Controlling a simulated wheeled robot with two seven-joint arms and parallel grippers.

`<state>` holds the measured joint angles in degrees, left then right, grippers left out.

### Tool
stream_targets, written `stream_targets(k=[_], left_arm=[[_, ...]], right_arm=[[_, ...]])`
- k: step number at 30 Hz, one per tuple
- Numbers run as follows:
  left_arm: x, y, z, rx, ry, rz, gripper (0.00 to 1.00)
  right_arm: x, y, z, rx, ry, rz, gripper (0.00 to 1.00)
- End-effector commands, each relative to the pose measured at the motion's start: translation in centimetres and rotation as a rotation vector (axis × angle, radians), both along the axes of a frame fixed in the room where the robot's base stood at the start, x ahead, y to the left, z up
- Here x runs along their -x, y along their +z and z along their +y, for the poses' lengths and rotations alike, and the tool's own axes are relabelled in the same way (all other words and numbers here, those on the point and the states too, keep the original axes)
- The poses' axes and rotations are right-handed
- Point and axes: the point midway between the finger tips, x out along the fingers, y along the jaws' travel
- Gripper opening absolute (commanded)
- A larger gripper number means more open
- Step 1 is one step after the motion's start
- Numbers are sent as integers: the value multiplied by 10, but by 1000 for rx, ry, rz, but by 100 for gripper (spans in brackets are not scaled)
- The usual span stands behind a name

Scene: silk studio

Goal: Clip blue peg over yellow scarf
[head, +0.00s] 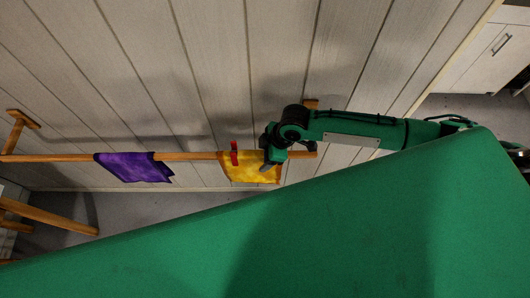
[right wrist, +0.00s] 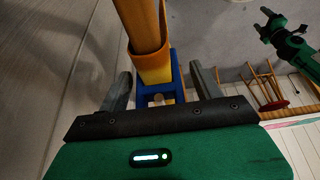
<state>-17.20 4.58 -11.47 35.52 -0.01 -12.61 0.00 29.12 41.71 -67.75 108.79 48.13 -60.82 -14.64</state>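The yellow scarf (head: 262,172) hangs over a wooden rail (head: 205,156), near its right end. A red peg (head: 234,153) sits on the rail at the scarf's left part. My right gripper (head: 267,166) is at the scarf's right part. In the right wrist view, the blue peg (right wrist: 174,84) straddles the scarf-covered rail, its prongs on both sides of the yellow cloth (right wrist: 151,68). The peg is between the fingers of my right gripper (right wrist: 160,88), which are apart with gaps on both sides. In the head view the blue peg is hidden.
A purple scarf (head: 133,167) hangs on the rail further left. The plank wall (head: 200,70) lies close behind the rail.

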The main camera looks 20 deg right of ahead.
Motion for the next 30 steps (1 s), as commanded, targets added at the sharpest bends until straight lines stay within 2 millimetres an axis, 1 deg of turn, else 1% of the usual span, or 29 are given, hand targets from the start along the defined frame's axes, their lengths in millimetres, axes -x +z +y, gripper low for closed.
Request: stream_targets(k=[7,11,14,24,27,30], left_arm=[[0,0,0,0,0,0,66],[0,-3,0,0,0,0,66],[0,-7,0,0,0,0,66],[0,-22,0,0,1,0,66],[0,-25,0,0,1,0,66],[0,-26,0,0,1,0,66]], right_arm=[[0,0,0,0,0,0,66],[0,8,-4,0,0,-1,66],[2,21,-10,0,-1,-2,66],[10,92,-38,0,-1,-4,66],[12,108,-44,1,1,-3,66],[13,119,-48,0,0,-1,66]])
